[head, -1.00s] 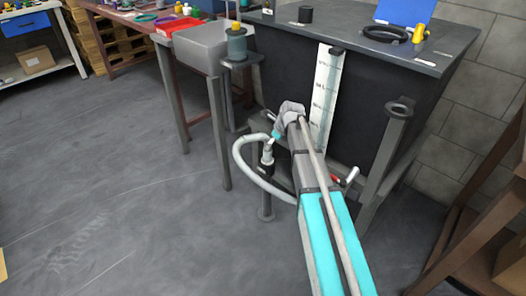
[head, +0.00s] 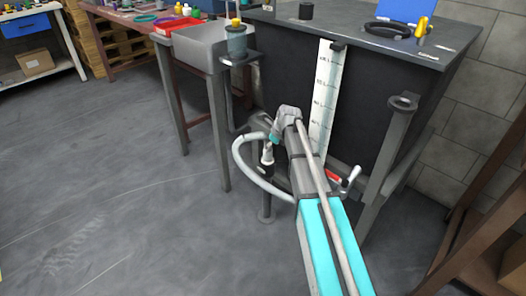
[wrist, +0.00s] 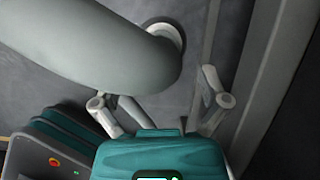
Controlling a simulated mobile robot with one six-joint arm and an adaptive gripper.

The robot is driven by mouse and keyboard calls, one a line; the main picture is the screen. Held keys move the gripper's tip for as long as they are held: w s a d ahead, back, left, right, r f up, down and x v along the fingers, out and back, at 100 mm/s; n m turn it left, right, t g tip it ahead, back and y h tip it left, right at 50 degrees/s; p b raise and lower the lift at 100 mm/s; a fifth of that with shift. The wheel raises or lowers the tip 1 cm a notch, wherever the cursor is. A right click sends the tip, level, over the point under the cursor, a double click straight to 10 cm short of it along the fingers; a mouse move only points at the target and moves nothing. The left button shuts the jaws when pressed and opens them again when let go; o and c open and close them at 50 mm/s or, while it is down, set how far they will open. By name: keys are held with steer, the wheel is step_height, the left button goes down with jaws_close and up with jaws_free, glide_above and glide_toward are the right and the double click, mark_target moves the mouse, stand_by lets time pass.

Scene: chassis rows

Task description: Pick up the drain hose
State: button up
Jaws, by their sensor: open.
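The drain hose (head: 243,165) is a pale grey-white tube. In the head view it bows out to the left in a loop beside the end of my arm, in front of the dark tank. In the wrist view a thick grey curved tube, which looks like the hose (wrist: 95,45), fills the upper left, close to the camera. My gripper (wrist: 162,102) is open, with its two fingers spread and nothing between them. The left finger is near the tube's lower edge; contact cannot be told. In the head view my gripper (head: 267,155) hangs inside the loop, small and partly hidden.
The dark tank (head: 350,110) with a white scale strip (head: 325,90) stands behind my arm. A grey post (head: 395,140) stands at its right. A grey sink bench (head: 200,50) is at the left. A red-handled valve (head: 335,175) is near my arm. Floor at left is clear.

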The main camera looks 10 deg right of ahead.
steer(key=shift+b+x, duration=0.6)
steer(key=shift+x, duration=0.35)
jaws_close()
steer(key=shift+r, duration=0.2)
stand_by(0.4)
step_height(320, 180, up, 3)
steer(key=p, duration=0.3)
steer(key=s+d+r+p, duration=0.5)
steer(key=s+r+p, duration=0.4)
steer(key=s, duration=0.4)
steer(key=shift+r+p, duration=0.35)
steer(key=shift+p, duration=0.2)
steer(key=shift+w, duration=0.1)
